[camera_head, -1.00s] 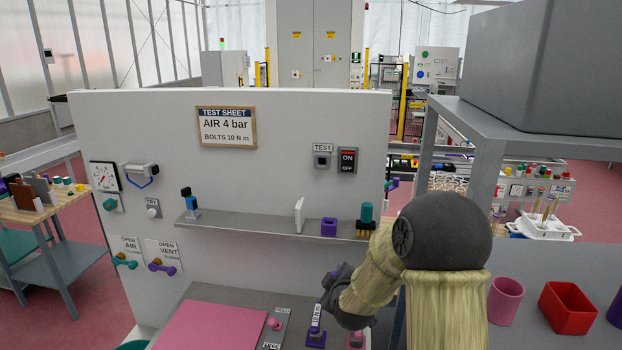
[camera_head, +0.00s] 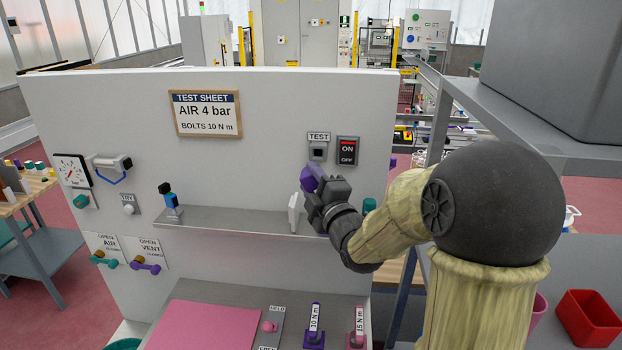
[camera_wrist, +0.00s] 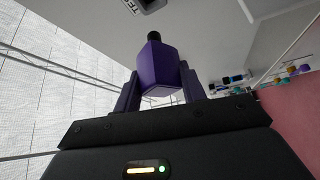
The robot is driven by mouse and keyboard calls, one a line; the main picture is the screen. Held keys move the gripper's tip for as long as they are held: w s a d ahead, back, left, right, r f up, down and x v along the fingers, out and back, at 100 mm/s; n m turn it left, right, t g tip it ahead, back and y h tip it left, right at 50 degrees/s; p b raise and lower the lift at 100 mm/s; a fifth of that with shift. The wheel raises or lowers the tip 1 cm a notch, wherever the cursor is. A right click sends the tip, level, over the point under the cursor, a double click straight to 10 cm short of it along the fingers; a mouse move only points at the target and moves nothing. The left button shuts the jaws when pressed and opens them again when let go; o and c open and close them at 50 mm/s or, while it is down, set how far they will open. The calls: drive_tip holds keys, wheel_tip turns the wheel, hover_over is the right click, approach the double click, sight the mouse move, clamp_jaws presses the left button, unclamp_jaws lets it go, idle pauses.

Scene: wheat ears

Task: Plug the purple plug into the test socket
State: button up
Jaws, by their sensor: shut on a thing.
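My gripper (camera_head: 318,188) is shut on the purple plug (camera_head: 312,176) and holds it in front of the panel, above the shelf. In the wrist view the plug (camera_wrist: 160,68) sits between the two fingers, with its dark tip pointing away from my gripper. The test socket (camera_head: 318,153) is a grey square with a dark opening under the TEST label, just above the plug in the head view. A corner of the TEST label (camera_wrist: 133,8) shows at the top of the wrist view. The plug appears apart from the socket, though the exact gap is unclear.
The ON/OFF switch (camera_head: 347,151) is right of the socket. Two labelled wrenches stand on the bench below.

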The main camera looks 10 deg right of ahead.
drive_tip(key=shift+w+f, duration=0.1)
drive_tip(key=shift+f, duration=0.05)
drive_tip(key=shift+b, duration=0.75)
drive_tip(key=shift+w+d, duration=0.15)
drive_tip(key=shift+w+d+b, duration=0.1)
drive_tip(key=shift+w+d, duration=0.15)
drive_tip(key=shift+w, duration=0.6)
drive_tip(key=shift+w+d+b, duration=0.1)
drive_tip(key=shift+w+d, duration=0.2)
drive_tip(key=shift+w, duration=0.5)
drive_tip(key=shift+w+d+b, duration=0.1)
drive_tip(key=shift+w+d, duration=0.15)
drive_tip(key=shift+w, duration=0.6)
drive_tip(key=shift+b, duration=1.1)
drive_tip(key=shift+w+d+b, duration=0.1)
drive_tip(key=shift+w+d, duration=0.15)
drive_tip(key=shift+w, duration=0.4)
drive_tip(key=shift+w+d+b, duration=0.1)
drive_tip(key=shift+w+d, duration=0.1)
drive_tip(key=shift+w, duration=0.45)
drive_tip(key=shift+w+d+b, duration=0.1)
drive_tip(key=shift+w+d, duration=0.15)
drive_tip(key=shift+w, duration=0.4)
drive_tip(key=o, duration=1.1)
drive_tip(key=shift+w, duration=0.1)
